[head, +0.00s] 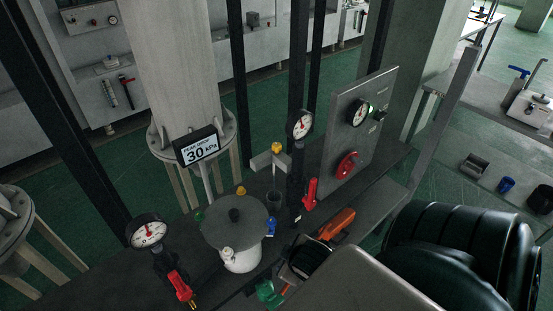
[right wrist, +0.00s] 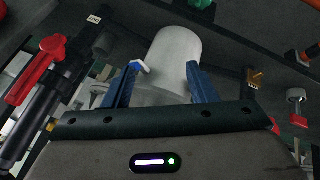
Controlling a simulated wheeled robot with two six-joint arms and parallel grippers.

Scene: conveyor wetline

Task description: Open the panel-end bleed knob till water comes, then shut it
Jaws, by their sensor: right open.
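The grey upright panel (head: 350,140) carries a round gauge (head: 360,113), a red knob (head: 346,165) low on its face and a small dark fitting (head: 380,115) near its right edge. I cannot tell for sure which one is the bleed knob. No water shows. My right gripper (right wrist: 163,70) is open, its blue fingers apart, with a white cylinder (right wrist: 178,48) in view beyond and between them; contact cannot be told. A small white and blue piece (right wrist: 139,66) shows by the left finger. My left gripper is not in view.
Gauges (head: 148,232) and red-handled valves (head: 180,285) stand nearby. An orange-handled thing (head: 337,222) lies near the panel. A sign (head: 197,146) reads 30 kPa.

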